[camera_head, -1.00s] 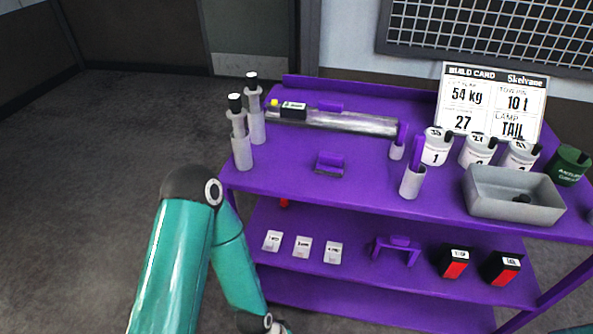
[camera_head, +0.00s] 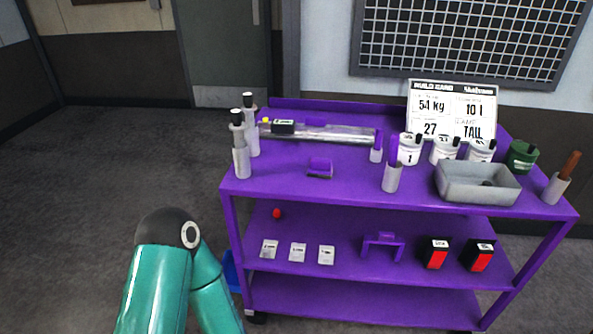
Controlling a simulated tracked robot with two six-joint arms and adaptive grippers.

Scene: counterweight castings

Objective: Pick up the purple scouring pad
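A small purple block with a dark grey underside (camera_head: 319,168) lies on the top shelf of the purple trolley (camera_head: 340,192), left of centre; it looks like the scouring pad. Nothing touches it. A second purple piece (camera_head: 315,122) shows behind the long metal bar, mostly hidden, so I cannot tell what it is. My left arm's teal links show at the lower left, in front of the trolley's left end, but its gripper is out of the picture. My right gripper is not in view.
Two pale bottles (camera_head: 240,150) stand at the shelf's left end. A metal bar (camera_head: 340,135) lies behind the pad. An upright grey holder (camera_head: 391,180), white tubs (camera_head: 410,150) and a grey tray (camera_head: 478,183) stand to the right. The shelf around the pad is clear.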

